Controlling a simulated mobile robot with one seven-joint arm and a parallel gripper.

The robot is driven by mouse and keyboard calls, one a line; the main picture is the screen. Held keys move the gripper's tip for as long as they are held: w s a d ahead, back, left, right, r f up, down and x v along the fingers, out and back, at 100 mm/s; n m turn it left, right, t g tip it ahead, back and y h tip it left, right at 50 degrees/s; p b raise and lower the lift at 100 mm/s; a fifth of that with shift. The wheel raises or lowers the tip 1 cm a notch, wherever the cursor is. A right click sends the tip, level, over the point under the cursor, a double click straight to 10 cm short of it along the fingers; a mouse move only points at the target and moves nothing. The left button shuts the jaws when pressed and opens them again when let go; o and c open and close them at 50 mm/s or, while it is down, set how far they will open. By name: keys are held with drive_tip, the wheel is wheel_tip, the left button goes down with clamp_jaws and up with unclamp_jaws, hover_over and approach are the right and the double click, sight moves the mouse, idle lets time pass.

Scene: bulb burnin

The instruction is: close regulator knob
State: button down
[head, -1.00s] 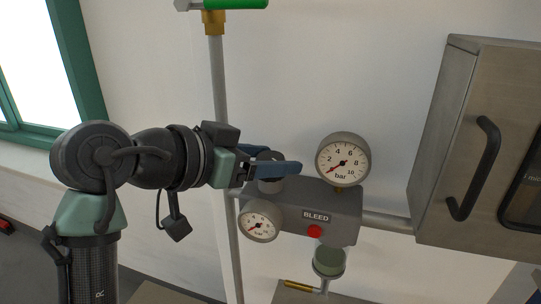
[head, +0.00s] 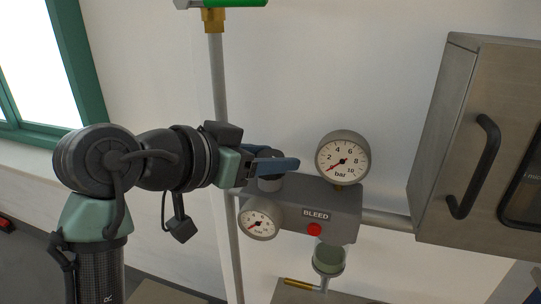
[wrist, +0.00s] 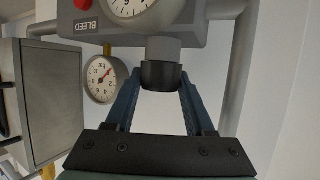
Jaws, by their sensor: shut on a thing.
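The dark regulator knob (head: 268,156) sits on top of the grey regulator body (head: 285,195), mostly hidden by my gripper in the head view. In the wrist view the black knob (wrist: 160,75) lies between the two blue fingers at its sides, with a grey neck behind it. My gripper (head: 274,158) comes in from the left and is shut on the knob; it also shows in the wrist view (wrist: 160,84). The large gauge (head: 343,160) and the small gauge (head: 258,219) both have needles pointing toward the low left end of their dials.
A red button (head: 314,229) is below the BLEED label on the body front. A vertical pipe (head: 218,85) runs behind my gripper. A steel cabinet (head: 445,140) with a black handle stands at the right.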

drive_tip(key=n+t+y+p, duration=0.1)
drive_tip(key=n+t+y, duration=0.1)
drive_tip(key=n+y, duration=0.1)
drive_tip(key=shift+d+r+n, duration=0.1)
drive_tip(key=shift+n, duration=0.2)
drive_tip(key=n+t+y+p, duration=0.1)
drive_tip(key=n+y+p, duration=0.1)
drive_tip(key=n+y, duration=0.1)
drive_tip(key=shift+d+n+y, duration=0.1)
drive_tip(key=shift+n+y, duration=0.2)
drive_tip(key=shift+y, duration=0.5)
drive_tip(key=n+y+p, duration=0.2)
drive_tip(key=n+y, duration=0.2)
drive_tip(key=shift+y+p, duration=0.3)
drive_tip(key=shift+y, duration=0.1)
drive_tip(key=shift+n+g+y+p, duration=0.6)
drive_tip(key=shift+n+y+p, duration=0.15)
drive_tip(key=shift+n+y, duration=0.85)
drive_tip(key=shift+a+y, duration=0.2)
drive_tip(key=shift+y, duration=0.1)
drive_tip(key=c, duration=0.5)
unclamp_jaws()
